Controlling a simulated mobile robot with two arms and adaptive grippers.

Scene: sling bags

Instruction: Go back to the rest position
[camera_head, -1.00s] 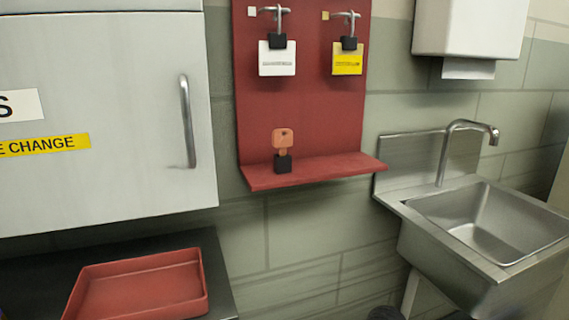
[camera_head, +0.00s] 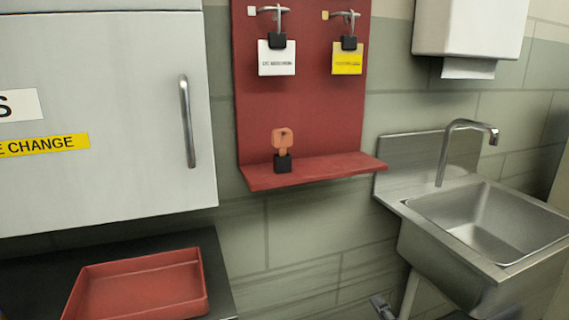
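Only a small grey and black piece (camera_head: 382,307) shows at the bottom edge, below and left of the sink. It seems to be the tip of my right gripper, but too little shows to tell whether it is open or shut. It is apart from the board and the sink. My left gripper is not in view. A red board (camera_head: 300,110) on the wall has two hooks with black-bodied padlocks, one with a white tag (camera_head: 277,61) and one with a yellow tag (camera_head: 347,63). An orange key with a black base (camera_head: 283,150) stands on its shelf.
A white cabinet (camera_head: 110,120) with a metal handle (camera_head: 187,120) is at the left. Below it, an empty red tray (camera_head: 140,290) rests on a dark surface (camera_head: 222,275). A steel sink (camera_head: 480,225) and a white dispenser (camera_head: 470,28) are at the right.

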